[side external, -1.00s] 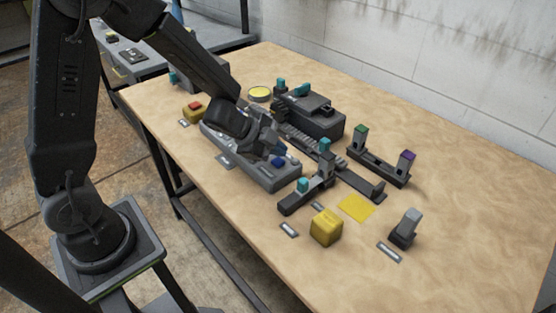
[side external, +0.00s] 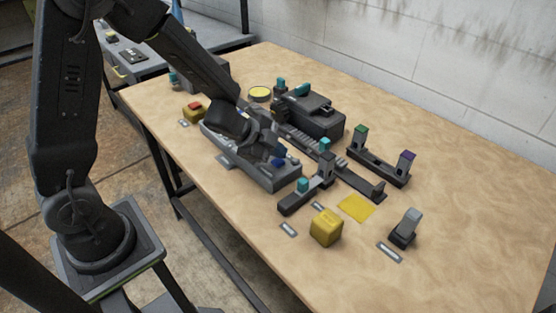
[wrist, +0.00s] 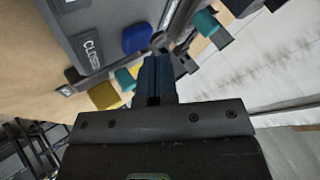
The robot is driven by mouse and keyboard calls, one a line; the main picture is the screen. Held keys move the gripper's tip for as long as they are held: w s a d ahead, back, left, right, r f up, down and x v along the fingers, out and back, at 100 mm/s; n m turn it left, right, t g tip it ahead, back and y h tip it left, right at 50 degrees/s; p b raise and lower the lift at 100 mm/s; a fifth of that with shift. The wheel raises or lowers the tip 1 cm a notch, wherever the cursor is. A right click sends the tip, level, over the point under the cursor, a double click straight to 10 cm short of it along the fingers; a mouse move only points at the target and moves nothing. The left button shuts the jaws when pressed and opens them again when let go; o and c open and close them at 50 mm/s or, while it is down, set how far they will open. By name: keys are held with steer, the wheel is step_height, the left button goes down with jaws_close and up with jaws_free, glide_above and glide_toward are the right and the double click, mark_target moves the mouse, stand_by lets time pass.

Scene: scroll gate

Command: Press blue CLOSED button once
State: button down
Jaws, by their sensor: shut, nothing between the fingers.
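The blue button (side external: 279,162) sits at the right end of a grey control panel (side external: 285,182) on the table. In the wrist view the blue button (wrist: 136,39) is next to a dark label (wrist: 92,53) whose lettering starts with "CL"; the rest is hard to read. My gripper (side external: 266,153) is over the panel, just left of the button in the side view. In the wrist view the fingers of my gripper (wrist: 155,62) are together and empty, with their tips beside the button. I cannot tell the exact gap between them. The arm hides much of the panel.
A dark box (side external: 315,118) with teal parts and a toothed rail stand behind the panel. A yellow block (side external: 326,227), a yellow square (side external: 356,208) and a grey switch (side external: 404,228) are to the right. A red-topped yellow block (side external: 194,111) is left. The right table area is clear.

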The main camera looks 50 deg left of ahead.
mark_target(278, 162)
steer(key=shift+f, duration=0.7)
stand_by(0.6)
steer(key=shift+r, duration=3.45)
